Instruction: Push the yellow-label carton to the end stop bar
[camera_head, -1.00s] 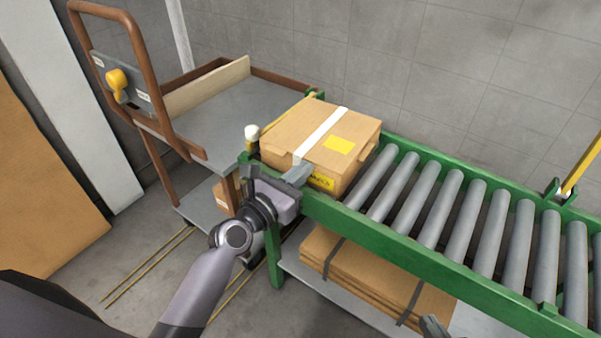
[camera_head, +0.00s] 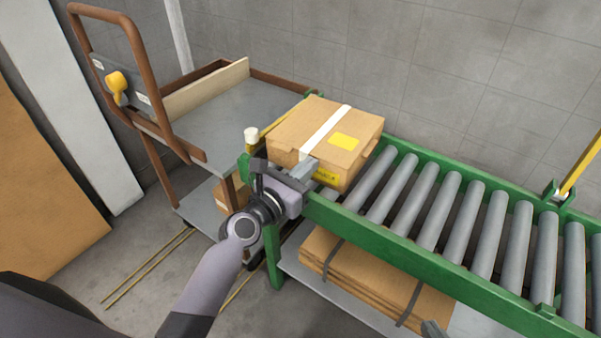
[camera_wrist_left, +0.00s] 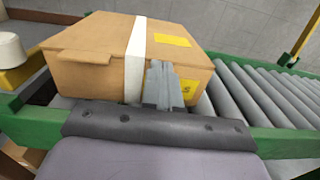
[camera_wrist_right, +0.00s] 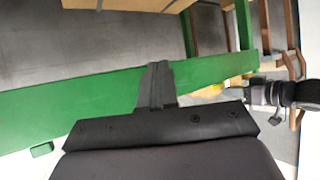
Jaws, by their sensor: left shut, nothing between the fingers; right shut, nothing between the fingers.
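The brown carton (camera_head: 290,128) has a white tape strip and a yellow label (camera_head: 344,141) on top, plus another yellow label on its near side. It sits at the left end of the roller conveyor. My left gripper (camera_head: 305,168) is shut and empty, its tips against or very close to the carton's near side; the left wrist view shows the carton (camera_wrist_left: 90,65) right ahead of it. A yellow bar (camera_head: 279,121) lies across the conveyor's left end, left of the carton. My right gripper (camera_head: 432,328) is shut at the bottom edge, below the green rail.
Empty rollers (camera_head: 435,205) run right from the carton between green rails (camera_head: 400,255). A yellow pole (camera_head: 583,162) rises at the far right. Flat strapped cardboard (camera_head: 360,275) lies on the lower shelf. A brown-framed cart (camera_head: 215,120) stands left of the conveyor.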

